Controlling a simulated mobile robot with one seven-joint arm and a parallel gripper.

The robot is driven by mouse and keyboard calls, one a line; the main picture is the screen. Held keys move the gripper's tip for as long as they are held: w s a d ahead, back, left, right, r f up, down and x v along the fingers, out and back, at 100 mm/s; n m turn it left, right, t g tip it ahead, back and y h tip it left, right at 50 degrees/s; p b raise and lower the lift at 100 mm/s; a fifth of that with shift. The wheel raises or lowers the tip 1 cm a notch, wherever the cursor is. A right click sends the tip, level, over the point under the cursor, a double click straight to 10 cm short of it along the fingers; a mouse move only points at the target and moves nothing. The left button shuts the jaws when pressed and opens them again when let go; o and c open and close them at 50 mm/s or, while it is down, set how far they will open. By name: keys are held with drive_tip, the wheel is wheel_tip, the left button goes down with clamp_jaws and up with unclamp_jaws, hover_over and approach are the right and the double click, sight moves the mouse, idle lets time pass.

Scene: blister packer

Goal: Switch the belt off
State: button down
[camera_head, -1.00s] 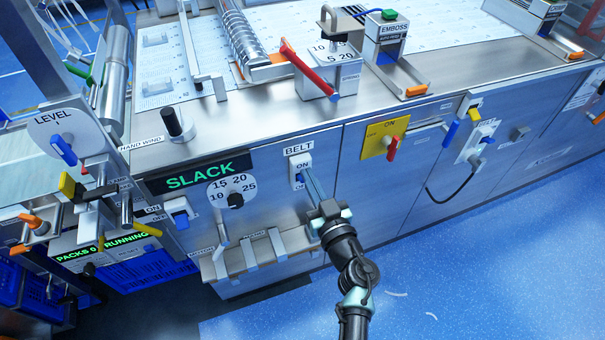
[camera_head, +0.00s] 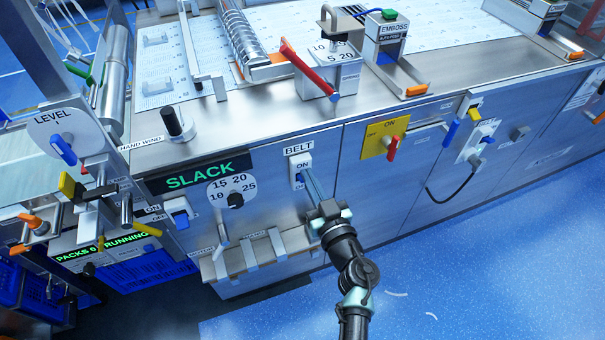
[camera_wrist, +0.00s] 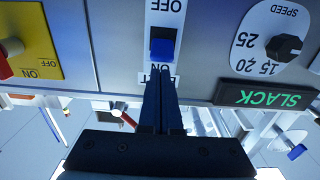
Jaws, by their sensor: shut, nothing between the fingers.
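The BELT switch is a white plate (camera_head: 299,162) on the machine's front panel, with ON at the top and OFF lower down. Its blue rocker (camera_head: 298,182) shows just left of my fingertips. In the wrist view, which is upside down, the blue rocker (camera_wrist: 163,44) sits between the OFF and ON marks. My gripper (camera_head: 306,174) is shut and empty, its fingers pointing at the plate. In the wrist view the fingertips (camera_wrist: 161,72) lie over the ON end, partly covering that mark. I cannot tell whether they touch the plate.
The SLACK display (camera_head: 196,176) and speed knob (camera_head: 235,200) are to the left. A yellow ON/OFF plate (camera_head: 374,142) with a red handle is to the right. A metal ledge (camera_head: 262,252) juts out below left. The blue floor at right is clear.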

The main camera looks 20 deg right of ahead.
drive_tip(key=shift+f+b, duration=1.15)
drive_tip(key=shift+f, duration=0.45)
drive_tip(key=shift+r+p, duration=0.45)
drive_tip(key=shift+p, duration=0.25)
drive_tip(key=s+p, duration=0.4)
drive_tip(key=s, duration=0.3)
drive_tip(key=shift+d, duration=0.15)
idle(0.5)
idle(0.4)
